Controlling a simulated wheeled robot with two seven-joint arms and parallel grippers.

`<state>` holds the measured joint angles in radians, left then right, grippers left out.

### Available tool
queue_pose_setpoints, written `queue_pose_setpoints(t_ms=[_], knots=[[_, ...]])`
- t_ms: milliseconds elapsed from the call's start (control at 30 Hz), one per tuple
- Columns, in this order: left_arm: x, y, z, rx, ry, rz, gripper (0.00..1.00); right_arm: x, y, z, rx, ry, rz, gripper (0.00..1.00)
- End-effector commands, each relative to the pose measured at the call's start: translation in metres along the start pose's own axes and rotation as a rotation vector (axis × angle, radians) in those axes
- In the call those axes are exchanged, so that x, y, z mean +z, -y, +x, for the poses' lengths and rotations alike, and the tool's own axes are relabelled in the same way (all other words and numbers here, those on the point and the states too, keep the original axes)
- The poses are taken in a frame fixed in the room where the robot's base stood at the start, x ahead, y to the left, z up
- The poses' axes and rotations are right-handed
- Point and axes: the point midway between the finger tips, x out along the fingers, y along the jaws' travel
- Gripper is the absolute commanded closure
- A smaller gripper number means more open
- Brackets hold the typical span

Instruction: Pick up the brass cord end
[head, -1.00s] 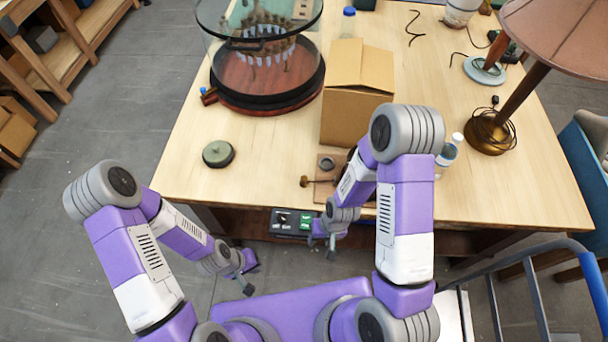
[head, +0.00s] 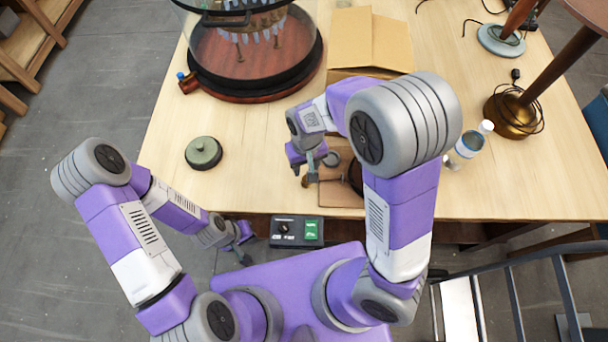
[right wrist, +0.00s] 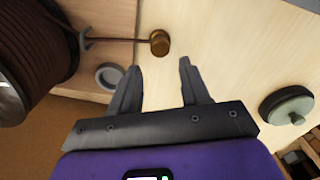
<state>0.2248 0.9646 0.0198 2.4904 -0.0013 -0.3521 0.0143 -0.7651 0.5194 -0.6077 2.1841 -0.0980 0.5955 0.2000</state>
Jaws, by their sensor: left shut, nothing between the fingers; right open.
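The brass cord end (right wrist: 160,43) is a small brass knob on the end of a short dark cord. The cord runs from a brown cord spool (right wrist: 38,50). In the head view the brass end (head: 307,181) lies at the left edge of a wooden board (head: 340,197) near the table's front. My right gripper (right wrist: 160,66) is open and empty, and the brass end shows just beyond its fingertips, roughly between them. In the head view my right gripper (head: 302,163) is over the table beside the board. My left gripper (head: 245,245) is shut and empty, low in front of the table.
A round green-lidded tin (head: 203,153) stands left on the table. A grey ring (right wrist: 109,76) sits beside the cord.

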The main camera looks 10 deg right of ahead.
Motion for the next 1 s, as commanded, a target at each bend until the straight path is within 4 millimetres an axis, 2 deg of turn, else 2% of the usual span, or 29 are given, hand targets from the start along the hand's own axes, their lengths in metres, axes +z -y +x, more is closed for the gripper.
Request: queue_pose_setpoints(t_ms=[433, 767, 1000], knots=[[-0.001, 0.007, 0.018, 0.000, 0.000, 0.000, 1.00, 0.007, 0.001, 0.061, 0.001, 0.004, 0.001, 0.54], [-0.001, 0.007, 0.018, 0.000, 0.000, 0.000, 1.00, 0.006, 0.001, 0.067, -0.001, 0.001, 0.001, 0.54], [-0.001, 0.007, 0.018, 0.000, 0.000, 0.000, 1.00, 0.006, 0.001, 0.066, -0.001, 0.001, 0.001, 0.91]])
